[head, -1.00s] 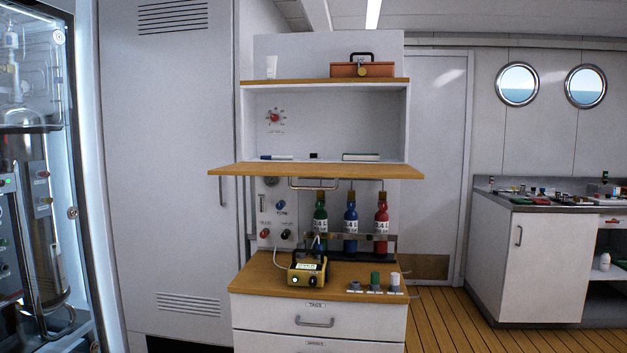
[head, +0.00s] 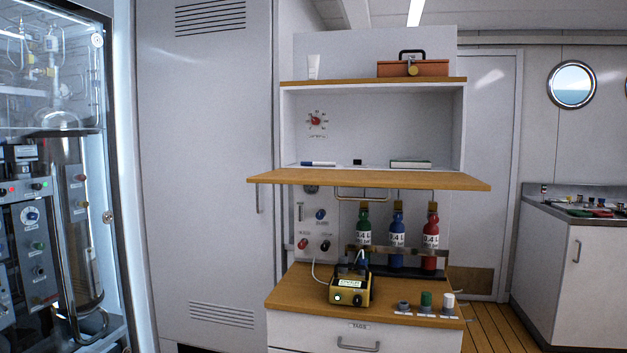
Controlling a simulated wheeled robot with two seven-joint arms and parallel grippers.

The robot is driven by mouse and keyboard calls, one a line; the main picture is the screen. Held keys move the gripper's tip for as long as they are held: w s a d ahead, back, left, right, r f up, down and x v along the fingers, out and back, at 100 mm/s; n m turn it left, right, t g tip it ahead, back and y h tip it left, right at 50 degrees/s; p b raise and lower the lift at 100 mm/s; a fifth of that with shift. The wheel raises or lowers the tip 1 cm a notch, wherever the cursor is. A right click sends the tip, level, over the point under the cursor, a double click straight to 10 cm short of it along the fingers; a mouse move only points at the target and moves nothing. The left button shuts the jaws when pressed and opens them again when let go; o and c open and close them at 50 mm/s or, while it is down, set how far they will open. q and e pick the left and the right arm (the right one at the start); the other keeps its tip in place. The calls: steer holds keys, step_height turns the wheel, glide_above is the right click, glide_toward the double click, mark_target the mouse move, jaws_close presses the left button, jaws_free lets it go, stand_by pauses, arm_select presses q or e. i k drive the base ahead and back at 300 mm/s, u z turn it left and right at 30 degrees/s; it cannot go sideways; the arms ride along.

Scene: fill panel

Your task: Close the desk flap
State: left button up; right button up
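The desk flap (head: 370,179) is a wooden board that lies open and level, jutting out from the lower edge of a white wall cabinet. A metal bar handle (head: 364,195) hangs below its underside. Inside the open cabinet (head: 380,131) are a red-centred dial (head: 316,121), a blue marker (head: 318,163), a small black item (head: 357,162) and a green-edged book (head: 410,164) at the back. Neither of my grippers is in view.
Below the flap, green, blue and red bottles (head: 397,238) stand in a rack above a wooden counter (head: 300,287). A yellow device (head: 350,290) and several small caps sit on the counter. A glass-fronted cabinet (head: 60,120) stands left; a side bench (head: 560,270) stands right.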

mark_target(389, 179)
steer(key=z, duration=0.1)
steer(key=i, duration=0.9)
steer(key=z, duration=0.5)
